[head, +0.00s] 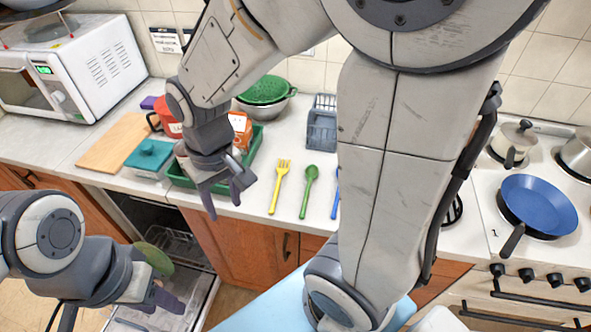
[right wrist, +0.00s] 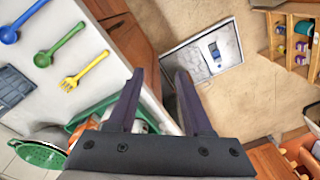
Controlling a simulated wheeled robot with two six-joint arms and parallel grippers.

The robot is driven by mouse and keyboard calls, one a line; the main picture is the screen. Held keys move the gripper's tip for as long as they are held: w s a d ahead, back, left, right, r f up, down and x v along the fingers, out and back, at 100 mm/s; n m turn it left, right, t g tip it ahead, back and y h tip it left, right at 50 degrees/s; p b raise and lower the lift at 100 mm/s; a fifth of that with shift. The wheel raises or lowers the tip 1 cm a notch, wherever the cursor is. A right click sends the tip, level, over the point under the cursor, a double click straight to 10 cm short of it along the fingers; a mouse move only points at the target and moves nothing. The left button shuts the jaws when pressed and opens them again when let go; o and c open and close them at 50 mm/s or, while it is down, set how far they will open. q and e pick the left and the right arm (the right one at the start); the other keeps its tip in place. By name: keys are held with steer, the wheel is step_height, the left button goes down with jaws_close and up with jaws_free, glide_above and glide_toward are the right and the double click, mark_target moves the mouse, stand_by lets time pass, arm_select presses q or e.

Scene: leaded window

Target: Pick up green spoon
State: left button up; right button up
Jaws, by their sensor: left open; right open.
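The green spoon (head: 306,194) lies on the white counter between a yellow fork (head: 279,187) and a blue utensil (head: 336,193). In the right wrist view the green spoon (right wrist: 60,43) lies at the upper left, well apart from the fingers. My right gripper (head: 226,205) is open and empty, left of the fork, near the counter's front edge by the green tray. Its two fingers (right wrist: 160,80) are spread in the right wrist view. My left gripper (head: 172,288) is low at the lower left, in front of the open dishwasher, away from the spoon; its jaws are open.
A green tray (head: 182,181) with boxes, a teal container (head: 148,158) and a cutting board (head: 112,141) are at the left. A grey rack (head: 322,130) stands behind the spoon. A blue pan (head: 538,203) is on the stove. My right arm hides part of the counter.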

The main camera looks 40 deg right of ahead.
steer(key=w+d+f+m, duration=0.3)
steer(key=w+d+m, duration=0.25)
steer(key=d, duration=0.55)
steer(key=m, duration=0.5)
glide_above(309, 182)
steer(key=shift+h, duration=0.3)
step_height(309, 182, down, 9)
steer(key=shift+r, duration=0.1)
steer(key=shift+f, duration=0.7)
step_height(309, 182, down, 4)
steer(key=shift+p, duration=0.8)
steer(key=shift+d+f, duration=0.1)
steer(key=shift+f, duration=0.45)
jaws_close()
